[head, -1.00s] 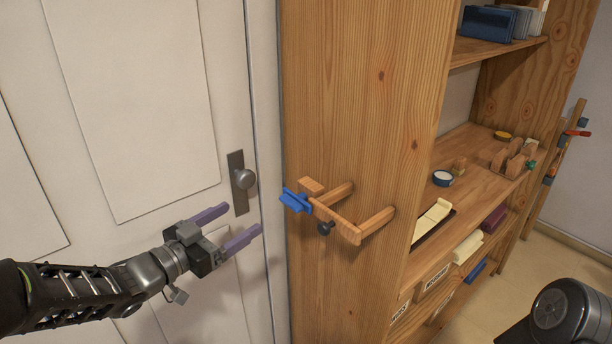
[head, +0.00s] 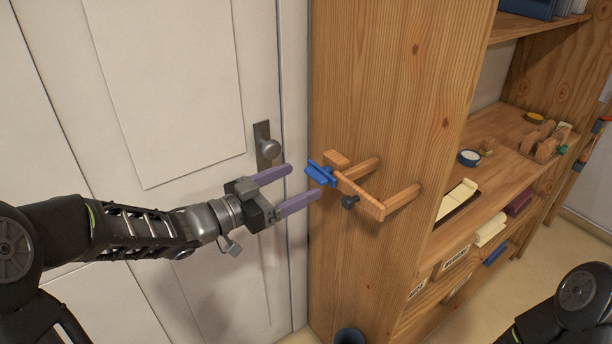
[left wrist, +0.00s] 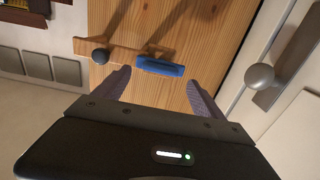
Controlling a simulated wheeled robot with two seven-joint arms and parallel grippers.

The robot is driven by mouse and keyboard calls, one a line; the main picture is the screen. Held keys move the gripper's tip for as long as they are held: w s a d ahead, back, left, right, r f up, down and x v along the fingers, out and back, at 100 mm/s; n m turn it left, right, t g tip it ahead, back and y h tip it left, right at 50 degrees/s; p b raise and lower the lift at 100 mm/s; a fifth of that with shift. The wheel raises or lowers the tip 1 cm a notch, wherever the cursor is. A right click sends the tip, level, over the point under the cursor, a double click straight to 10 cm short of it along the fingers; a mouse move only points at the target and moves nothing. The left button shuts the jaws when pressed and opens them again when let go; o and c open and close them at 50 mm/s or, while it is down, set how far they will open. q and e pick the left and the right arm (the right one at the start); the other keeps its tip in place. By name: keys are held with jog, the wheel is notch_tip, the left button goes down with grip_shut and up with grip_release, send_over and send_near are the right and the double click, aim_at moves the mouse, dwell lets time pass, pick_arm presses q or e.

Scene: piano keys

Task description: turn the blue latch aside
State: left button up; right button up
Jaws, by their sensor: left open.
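The blue latch (head: 320,173) sits at the left end of a wooden bar (head: 360,196) held on two wooden pegs on the side of the wooden shelf unit. A dark round knob (head: 350,202) is on the bar. My left gripper (head: 305,182) is open, with purple fingers pointing at the latch. The latch looks just beyond the fingertips and is not gripped. In the left wrist view the latch (left wrist: 160,66) lies ahead, between the two fingers (left wrist: 158,84). My right gripper is out of view.
A white door (head: 180,90) with a round metal doorknob (head: 270,149) stands left of the shelf unit (head: 400,90), close to the left gripper. Shelves at right hold a tape roll (head: 470,158) and boxes. A dark bin (head: 349,337) stands below.

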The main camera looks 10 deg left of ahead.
aim_at(312, 176)
pick_arm(q)
jog(key=shift+x, duration=1.6)
jog(key=shift+c, duration=0.3)
jog(key=c, duration=1.3)
